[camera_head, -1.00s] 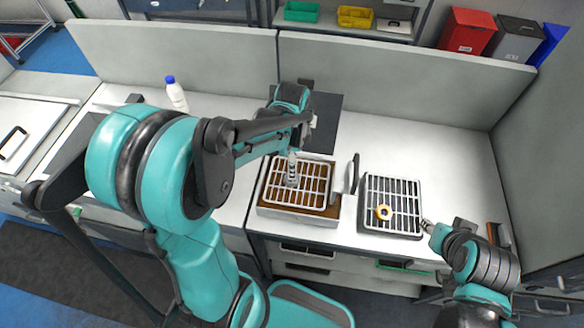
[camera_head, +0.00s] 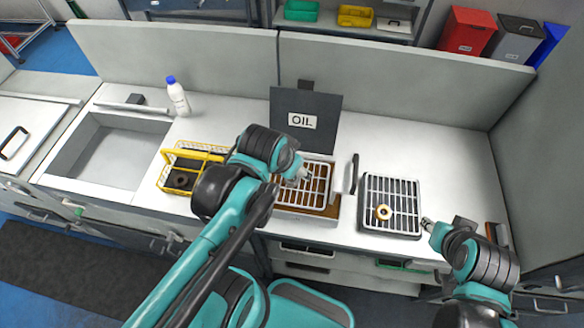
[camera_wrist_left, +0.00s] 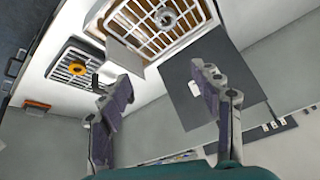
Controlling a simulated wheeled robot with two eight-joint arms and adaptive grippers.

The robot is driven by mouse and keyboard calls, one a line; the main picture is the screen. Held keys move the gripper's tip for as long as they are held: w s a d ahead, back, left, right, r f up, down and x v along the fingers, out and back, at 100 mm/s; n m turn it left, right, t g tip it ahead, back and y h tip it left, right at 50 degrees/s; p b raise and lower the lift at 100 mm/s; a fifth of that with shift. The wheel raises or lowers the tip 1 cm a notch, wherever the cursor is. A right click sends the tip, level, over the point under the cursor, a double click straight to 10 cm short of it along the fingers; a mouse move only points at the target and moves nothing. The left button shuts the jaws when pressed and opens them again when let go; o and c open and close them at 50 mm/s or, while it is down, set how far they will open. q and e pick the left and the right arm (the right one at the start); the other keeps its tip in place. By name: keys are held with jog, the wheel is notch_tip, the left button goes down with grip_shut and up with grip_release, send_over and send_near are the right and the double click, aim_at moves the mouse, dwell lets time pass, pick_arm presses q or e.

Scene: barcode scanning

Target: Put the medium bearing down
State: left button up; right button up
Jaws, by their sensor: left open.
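A grey metal bearing (camera_wrist_left: 165,18) lies on the white-grilled wooden tray, seen in the left wrist view; in the head view my left gripper and wrist hide it. The tray (camera_head: 322,206) stands in front of the OIL panel. My left gripper (camera_head: 302,173) is above this tray; in the left wrist view (camera_wrist_left: 160,82) its fingers are spread and empty, apart from the bearing. A ring with a yellow-orange rim (camera_head: 383,212) lies on the dark rack (camera_head: 405,182) to the right. My right gripper (camera_head: 428,224) is beside that rack's right edge, too small to judge.
A yellow basket (camera_head: 163,182) with a dark ring (camera_head: 180,181) inside stands left of my left arm. A sink (camera_head: 110,150) and a white bottle (camera_head: 178,97) are farther left. The dark OIL panel (camera_head: 318,108) is behind the tray. An upright plate (camera_head: 350,175) stands between the tray and rack.

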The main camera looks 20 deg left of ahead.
pick_arm(q)
jog(key=n, duration=0.1)
jog(key=s+n+t, duration=0.1)
jog(key=shift+s+d+r+n, duration=0.15)
jog(key=shift+s+d+n, duration=0.15)
jog(key=shift+d, duration=0.05)
notch_tip(320, 180, down, 14)
jog(key=b, duration=1.3)
jog(key=shift+r+b, duration=0.2)
jog(key=shift+b, duration=0.1)
